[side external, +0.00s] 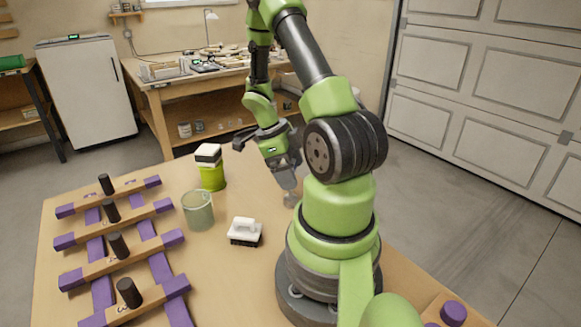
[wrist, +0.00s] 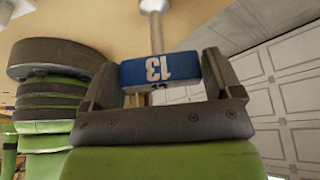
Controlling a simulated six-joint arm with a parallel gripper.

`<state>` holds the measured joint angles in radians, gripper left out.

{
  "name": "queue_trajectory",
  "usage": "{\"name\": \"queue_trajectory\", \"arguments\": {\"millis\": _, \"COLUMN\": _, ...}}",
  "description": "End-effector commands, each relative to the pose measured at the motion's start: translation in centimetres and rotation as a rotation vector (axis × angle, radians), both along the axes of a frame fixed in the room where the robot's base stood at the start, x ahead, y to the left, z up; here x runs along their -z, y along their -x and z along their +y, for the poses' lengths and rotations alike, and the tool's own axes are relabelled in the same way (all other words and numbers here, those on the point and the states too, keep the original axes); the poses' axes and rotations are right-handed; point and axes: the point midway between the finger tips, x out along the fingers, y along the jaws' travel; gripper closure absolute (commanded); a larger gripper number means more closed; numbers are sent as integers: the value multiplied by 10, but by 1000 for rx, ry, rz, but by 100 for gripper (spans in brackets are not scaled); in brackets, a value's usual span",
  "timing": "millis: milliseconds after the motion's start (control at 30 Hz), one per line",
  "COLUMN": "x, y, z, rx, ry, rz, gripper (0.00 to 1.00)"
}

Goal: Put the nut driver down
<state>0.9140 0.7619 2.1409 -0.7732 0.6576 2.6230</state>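The nut driver (wrist: 158,70) shows in the wrist view as a blue handle block with a white "13" on it. A pale metal shaft (wrist: 153,25) runs from it toward the wooden bench top. My gripper (wrist: 160,78) has a finger against each side of the handle and is shut on it. In the side view my gripper (side external: 284,178) points down, low over the bench, right of the white brush. The blue handle is hidden there. A grey tip shows just below the fingers; I cannot tell whether it touches the bench.
A wooden rack (side external: 119,239) with purple bars and several black pegs fills the bench's left. A translucent green mug (side external: 198,210), a lime container (side external: 212,178) with a block on top, and a white brush (side external: 245,230) stand nearer my gripper. Bare bench (side external: 240,185) lies between.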

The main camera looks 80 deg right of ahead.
Motion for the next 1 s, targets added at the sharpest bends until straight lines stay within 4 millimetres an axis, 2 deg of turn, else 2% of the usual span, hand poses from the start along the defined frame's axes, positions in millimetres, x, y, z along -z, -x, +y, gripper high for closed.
{"name": "queue_trajectory", "arguments": {"millis": 67, "x": 0, "y": 0, "z": 0, "rx": 1, "ry": 0, "rz": 0, "gripper": 0}}
{"name": "queue_trajectory", "arguments": {"millis": 367, "x": -4, "y": 0, "z": 0, "rx": 2, "ry": 1, "rz": 0, "gripper": 0}}
{"name": "queue_trajectory", "arguments": {"millis": 467, "x": -16, "y": -6, "z": -1, "rx": -1, "ry": 7, "rz": -1, "gripper": 0}}
{"name": "queue_trajectory", "arguments": {"millis": 800, "x": -83, "y": -34, "z": 0, "rx": 0, "ry": 6, "rz": -4, "gripper": 0}}
{"name": "queue_trajectory", "arguments": {"millis": 1000, "x": -108, "y": -44, "z": 0, "rx": -2, "ry": 4, "rz": -2, "gripper": 0}}
